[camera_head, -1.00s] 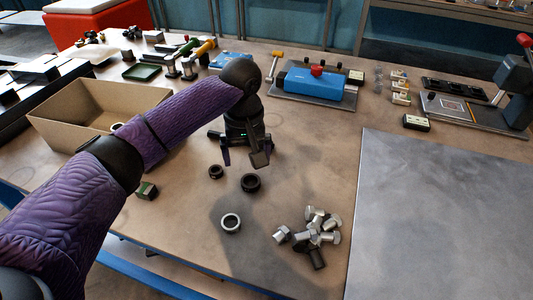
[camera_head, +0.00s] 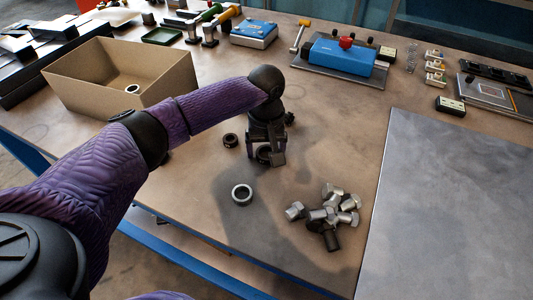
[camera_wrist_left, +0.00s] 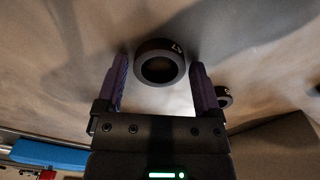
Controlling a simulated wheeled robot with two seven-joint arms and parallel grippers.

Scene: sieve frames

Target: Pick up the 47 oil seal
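The 47 oil seal is a black ring with a white "47" on its face (camera_wrist_left: 160,64). It lies flat on the table, partly hidden by my left gripper in the head view (camera_head: 263,155). My left gripper (camera_head: 265,148) is low over it, fingers pointing down. In the left wrist view the fingers are open, one on each side of the ring, with gaps showing. I cannot tell how far the fingertips are above the table. My right gripper is not in view.
A smaller black ring (camera_head: 230,140) lies close by, left of the gripper. A light-rimmed ring (camera_head: 243,194) lies nearer. Several bolts (camera_head: 324,214) are piled to the right. A cardboard box (camera_head: 85,95) stands at left with a ring (camera_head: 132,88) inside. A grey plate (camera_head: 450,210) covers the right.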

